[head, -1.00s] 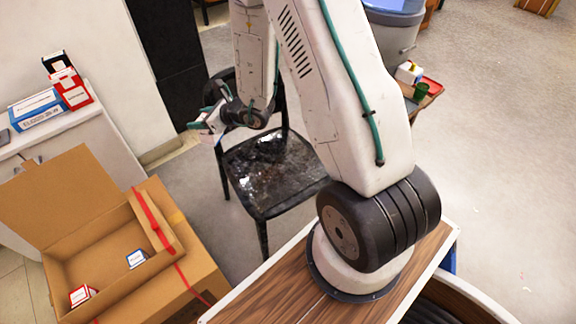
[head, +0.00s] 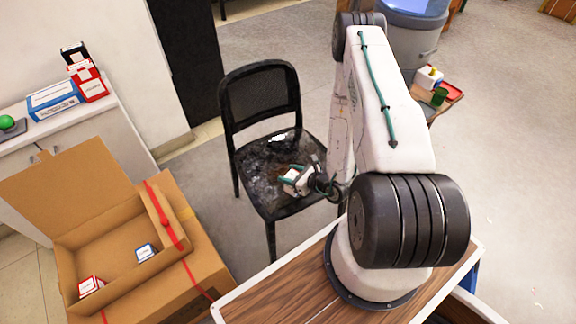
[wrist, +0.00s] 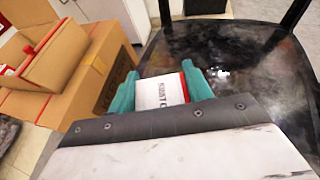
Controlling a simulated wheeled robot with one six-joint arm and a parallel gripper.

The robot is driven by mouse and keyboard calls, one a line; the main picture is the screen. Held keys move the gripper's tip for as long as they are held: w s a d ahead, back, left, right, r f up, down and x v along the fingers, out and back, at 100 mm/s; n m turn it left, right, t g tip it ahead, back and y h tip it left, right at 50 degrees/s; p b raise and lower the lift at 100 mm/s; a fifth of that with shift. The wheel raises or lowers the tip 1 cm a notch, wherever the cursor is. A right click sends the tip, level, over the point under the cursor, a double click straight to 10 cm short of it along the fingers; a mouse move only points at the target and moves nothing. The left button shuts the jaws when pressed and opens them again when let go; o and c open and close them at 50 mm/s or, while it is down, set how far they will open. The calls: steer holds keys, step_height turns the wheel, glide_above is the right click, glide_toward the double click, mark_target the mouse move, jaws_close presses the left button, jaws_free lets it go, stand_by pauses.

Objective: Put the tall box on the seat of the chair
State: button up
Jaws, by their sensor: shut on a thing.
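The black chair (head: 258,92) has a mesh back and a dark, glossy, stained seat (head: 262,160). My gripper (head: 294,181) is over the front right part of this seat. It is shut on the tall box, a white box with dark lettering and a red side, clear in the wrist view (wrist: 160,93) between the two teal fingers. The box's lower part is hidden by the gripper. I cannot tell whether it touches the seat. The seat also fills the right of the wrist view (wrist: 265,105).
An open cardboard box (head: 75,245) with small boxes inside stands at the left. A white cabinet (head: 100,135) behind it bears a blue box (head: 53,101) and red-and-white boxes (head: 90,85). A grey bin (head: 412,35) and low table stand at the back right.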

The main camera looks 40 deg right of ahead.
steer(key=shift+w+d+f, duration=0.85)
steer(key=shift+w+d, duration=0.35)
steer(key=shift+w, duration=1.15)
steer(key=shift+w+d+f, duration=0.9)
steer(key=shift+w+d, duration=0.3)
steer(key=shift+w, duration=1.1)
steer(key=shift+w+d+f, duration=0.85)
steer(key=shift+w+d, duration=0.35)
steer(key=shift+w, duration=1.15)
steer(key=shift+f, duration=0.2)
steer(key=o, duration=1)
steer(key=shift+r, duration=0.2)
